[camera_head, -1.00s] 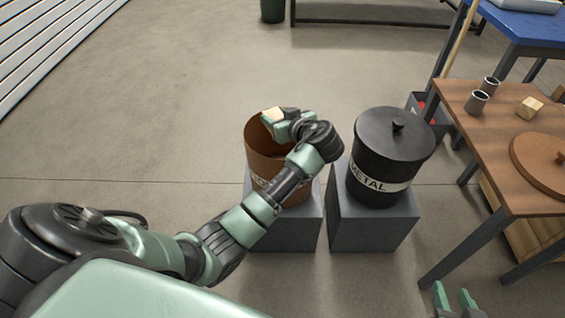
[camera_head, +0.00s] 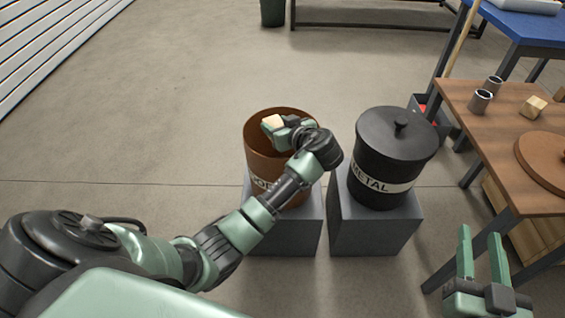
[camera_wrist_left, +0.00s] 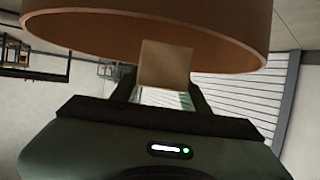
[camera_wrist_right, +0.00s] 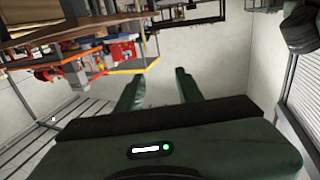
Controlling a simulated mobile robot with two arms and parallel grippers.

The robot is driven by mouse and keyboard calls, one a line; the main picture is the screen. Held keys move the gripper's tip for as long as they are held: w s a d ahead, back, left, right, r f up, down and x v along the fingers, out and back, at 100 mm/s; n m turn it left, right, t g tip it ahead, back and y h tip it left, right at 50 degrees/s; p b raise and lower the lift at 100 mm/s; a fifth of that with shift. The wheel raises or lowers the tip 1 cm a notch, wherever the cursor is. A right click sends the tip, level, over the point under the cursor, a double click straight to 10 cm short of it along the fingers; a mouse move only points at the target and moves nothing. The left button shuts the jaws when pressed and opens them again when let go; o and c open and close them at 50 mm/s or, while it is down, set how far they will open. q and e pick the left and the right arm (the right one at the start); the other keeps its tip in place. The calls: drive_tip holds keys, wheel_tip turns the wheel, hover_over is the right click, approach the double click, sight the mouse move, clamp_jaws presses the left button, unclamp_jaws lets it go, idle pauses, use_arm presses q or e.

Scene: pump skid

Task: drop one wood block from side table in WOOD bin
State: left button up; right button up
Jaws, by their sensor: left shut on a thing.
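The WOOD bin (camera_head: 258,160) is a brown, open-topped bin on a grey pedestal; my arm partly covers its label. My left gripper (camera_head: 274,123) is shut on a pale wood block (camera_head: 272,121), over the bin's opening in the head view. In the left wrist view the block (camera_wrist_left: 165,64) sits between the fingers, with the brown bin's rim (camera_wrist_left: 150,42) close by. The side table (camera_head: 490,135) stands at the right with another wood block (camera_head: 534,107) on it. My right gripper (camera_head: 482,254) is open and empty at the lower right; its spread fingers show in the right wrist view (camera_wrist_right: 158,90).
A black lidded METAL bin (camera_head: 385,160) stands on its own pedestal right of the WOOD bin. Two metal cylinders (camera_head: 480,101) and a round brown lid (camera_head: 545,160) are on the side table.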

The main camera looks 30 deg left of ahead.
sight(282, 160)
drive_tip(key=shift+r, duration=0.15)
use_arm(q)
drive_tip(key=o, duration=1.5)
drive_tip(key=shift+c, duration=0.2)
drive_tip(key=shift+d, duration=0.1)
drive_tip(key=shift+s+d+r, duration=0.15)
drive_tip(key=shift+d, duration=0.1)
drive_tip(key=p+v, duration=0.2)
drive_tip(key=v, duration=0.5)
use_arm(e)
wheel_tip(282, 160, down, 8)
drive_tip(key=s+d+g+h, duration=0.1)
drive_tip(key=s+g, duration=0.1)
drive_tip(key=g, duration=0.3)
drive_tip(key=shift+s+d+f, duration=0.2)
drive_tip(key=shift+s+d, duration=0.15)
drive_tip(key=shift+d, duration=0.05)
